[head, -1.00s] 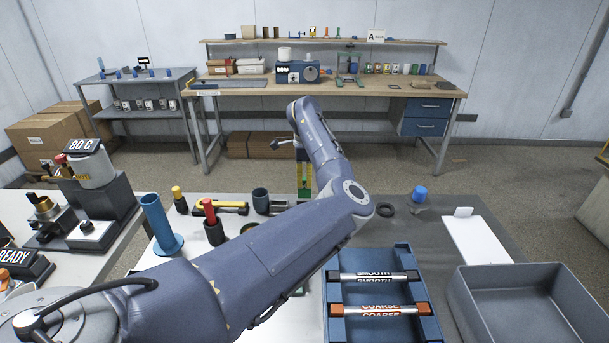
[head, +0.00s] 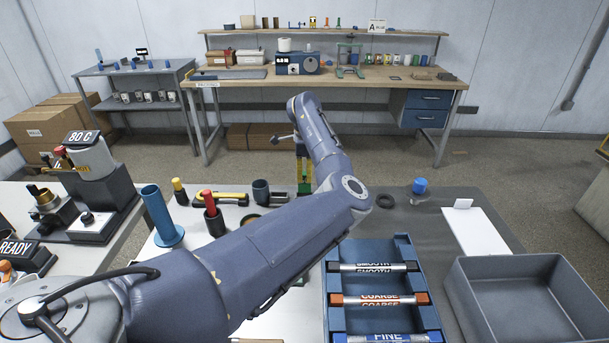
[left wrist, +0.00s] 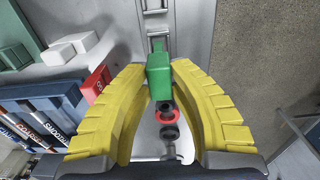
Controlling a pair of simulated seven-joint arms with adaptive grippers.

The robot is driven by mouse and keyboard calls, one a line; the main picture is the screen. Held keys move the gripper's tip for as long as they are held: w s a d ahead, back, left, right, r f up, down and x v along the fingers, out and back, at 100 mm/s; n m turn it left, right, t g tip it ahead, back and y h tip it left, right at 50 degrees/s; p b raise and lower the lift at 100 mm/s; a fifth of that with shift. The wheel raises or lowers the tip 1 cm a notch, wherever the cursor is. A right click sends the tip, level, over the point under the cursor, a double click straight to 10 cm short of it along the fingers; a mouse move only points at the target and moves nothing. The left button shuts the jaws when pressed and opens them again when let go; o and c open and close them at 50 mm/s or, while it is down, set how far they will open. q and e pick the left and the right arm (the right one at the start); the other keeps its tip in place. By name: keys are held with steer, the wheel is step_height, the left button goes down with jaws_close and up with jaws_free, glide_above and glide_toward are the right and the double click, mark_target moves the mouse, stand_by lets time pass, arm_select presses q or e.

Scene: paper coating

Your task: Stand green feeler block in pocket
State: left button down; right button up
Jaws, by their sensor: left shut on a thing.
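My left gripper (head: 304,178) is at the far edge of the table in the head view, partly hidden by my own forearm. In the left wrist view, its yellow fingers (left wrist: 160,100) are shut on the green feeler block (left wrist: 158,72). The block sits between the fingertips and appears held above the surface below. A green patch also shows at the gripper in the head view. I cannot pick out the pocket with certainty in either view. My right gripper is not in view.
A blue rack (head: 410,262) holds labelled rods at the front. A grey bin (head: 520,265) and white sheet (head: 476,232) lie right of it. A blue tube stand (head: 158,215), red-handled tool (head: 212,212) and dark cup (head: 261,191) stand left. A dark ring (head: 385,201) lies right of my arm.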

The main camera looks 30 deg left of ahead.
mark_target(304, 183)
arm_select(q)
steer(key=shift+f, duration=1.85)
stand_by(0.4)
steer(key=c, duration=1.2)
jaws_free()
step_height(304, 183, up, 12)
